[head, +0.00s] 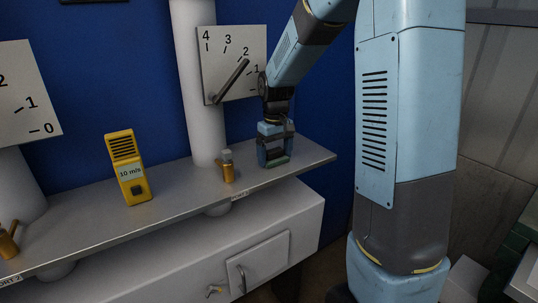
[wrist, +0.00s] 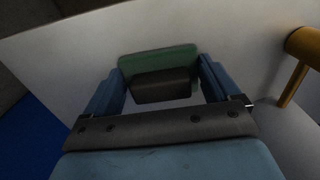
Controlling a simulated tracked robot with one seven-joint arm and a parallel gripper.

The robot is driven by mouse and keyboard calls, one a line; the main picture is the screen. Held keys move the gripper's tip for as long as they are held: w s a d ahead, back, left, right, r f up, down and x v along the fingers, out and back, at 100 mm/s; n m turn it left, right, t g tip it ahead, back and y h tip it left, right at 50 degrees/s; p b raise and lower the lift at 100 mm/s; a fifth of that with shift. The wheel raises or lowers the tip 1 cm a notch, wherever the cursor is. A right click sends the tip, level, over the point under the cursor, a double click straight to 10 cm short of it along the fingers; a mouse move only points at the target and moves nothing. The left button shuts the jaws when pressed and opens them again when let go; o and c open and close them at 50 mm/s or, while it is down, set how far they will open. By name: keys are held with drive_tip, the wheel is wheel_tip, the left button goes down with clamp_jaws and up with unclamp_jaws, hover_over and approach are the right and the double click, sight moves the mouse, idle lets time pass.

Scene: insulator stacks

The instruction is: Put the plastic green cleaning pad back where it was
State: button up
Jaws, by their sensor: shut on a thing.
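The green cleaning pad (head: 278,161) is at the right end of the grey shelf, under my gripper (head: 274,158). In the wrist view the pad (wrist: 158,60) shows its green part and a dark block (wrist: 162,85) between the two blue fingers. My gripper (wrist: 160,88) is shut on the pad's dark block and points down. The pad is on or very close to the shelf surface; I cannot tell whether it touches.
The grey shelf (head: 180,195) carries a brass valve (head: 227,168) just left of my gripper and a yellow meter (head: 128,166) reading 10 m/s. A white pipe (head: 203,120) and a dial plate (head: 236,60) stand behind. The shelf's right edge is close to my gripper.

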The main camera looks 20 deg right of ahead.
drive_tip(key=o, duration=0.9)
drive_tip(key=shift+f, duration=0.1)
drive_tip(key=shift+c, duration=0.2)
